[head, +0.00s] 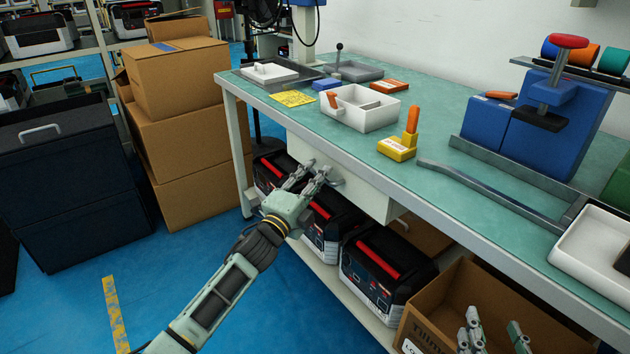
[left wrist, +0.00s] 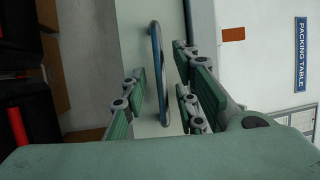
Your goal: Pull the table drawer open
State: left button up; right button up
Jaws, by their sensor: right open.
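The table drawer (head: 352,190) has a plain pale front and sits under the front edge of the workbench, looking closed. Its handle (left wrist: 158,72) is a slim bluish-grey bar, seen lengthwise in the left wrist view. My left gripper (head: 308,174) is at the drawer front, partly covering the handle in the head view. In the left wrist view its fingers (left wrist: 160,88) are apart, one side on each side of the bar, with visible gaps. My right gripper (head: 495,330) is open and empty at the bottom right, in front of the cardboard box.
The green-topped workbench (head: 330,135) carries a white tray (head: 361,110), a yellow block with an orange handle (head: 398,148) and a blue device (head: 545,135). Black-and-red cases (head: 385,270) and a cardboard box (head: 540,305) sit below. Blue floor is open at left.

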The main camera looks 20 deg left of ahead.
pick_arm(q)
jog(key=shift+c, duration=0.4)
grip_shut()
